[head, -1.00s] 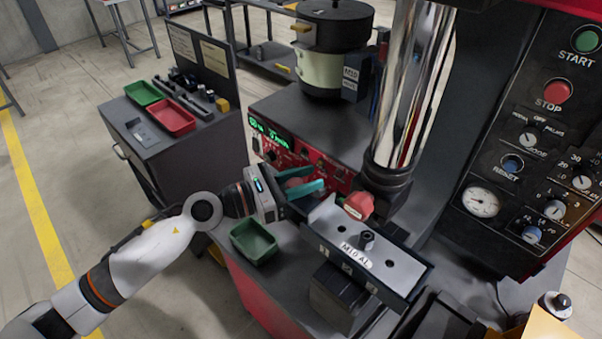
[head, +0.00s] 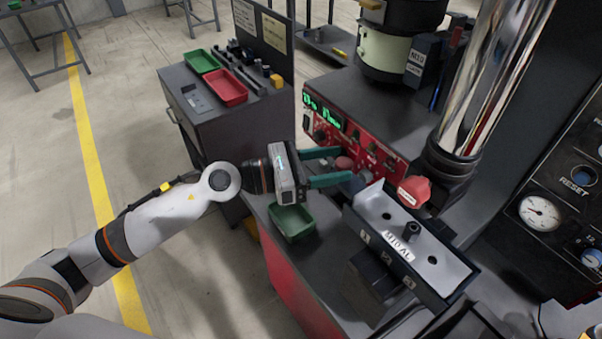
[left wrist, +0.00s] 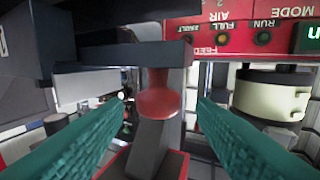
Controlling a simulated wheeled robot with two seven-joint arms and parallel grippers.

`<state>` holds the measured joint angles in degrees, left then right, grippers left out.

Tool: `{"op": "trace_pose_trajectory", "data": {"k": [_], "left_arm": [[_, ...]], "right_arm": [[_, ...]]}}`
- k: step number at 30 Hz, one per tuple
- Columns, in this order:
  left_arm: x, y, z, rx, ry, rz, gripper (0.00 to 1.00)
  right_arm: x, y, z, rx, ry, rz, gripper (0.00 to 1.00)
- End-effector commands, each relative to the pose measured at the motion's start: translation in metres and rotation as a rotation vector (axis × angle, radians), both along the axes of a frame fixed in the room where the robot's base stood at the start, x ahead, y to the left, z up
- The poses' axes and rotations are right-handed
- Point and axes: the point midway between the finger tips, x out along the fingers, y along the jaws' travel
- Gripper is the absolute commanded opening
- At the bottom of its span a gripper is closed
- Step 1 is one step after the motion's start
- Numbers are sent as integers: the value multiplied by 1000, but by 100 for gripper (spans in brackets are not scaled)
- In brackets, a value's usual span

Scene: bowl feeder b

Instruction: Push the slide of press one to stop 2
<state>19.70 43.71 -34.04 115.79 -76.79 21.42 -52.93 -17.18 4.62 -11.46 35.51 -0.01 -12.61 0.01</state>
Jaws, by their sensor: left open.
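The slide unit of the press is a long pale tray (head: 415,236) labelled M10 AL, with stop numbers 1, 2 and 3 along its near side. My left gripper (head: 345,166) is open at the tray's far left end. A red round knob (left wrist: 160,101) sits between its two teal fingers in the left wrist view, apart from both. My right gripper is not in view.
A red control panel (head: 345,133) with a green display stands just behind the gripper. A shiny press column (head: 495,80) and red cap (head: 413,190) rise close behind the tray. A green bin (head: 292,222) lies in front, below the gripper.

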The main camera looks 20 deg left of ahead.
Motion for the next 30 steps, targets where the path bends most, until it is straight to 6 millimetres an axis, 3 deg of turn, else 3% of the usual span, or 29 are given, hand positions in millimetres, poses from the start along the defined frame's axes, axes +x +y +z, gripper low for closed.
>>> {"op": "trace_pose_trajectory", "data": {"k": [1, 6, 12, 30], "left_arm": [[-7, 11, -9, 5, 1, 0, 51], [-25, 41, -9, 7, 0, -2, 51], [-35, 60, -4, 2, 2, -2, 51], [-37, 64, 0, -8, 4, 0, 51]], "right_arm": [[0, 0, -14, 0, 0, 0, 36], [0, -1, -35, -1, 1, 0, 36], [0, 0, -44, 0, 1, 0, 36], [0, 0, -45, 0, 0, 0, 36]]}}
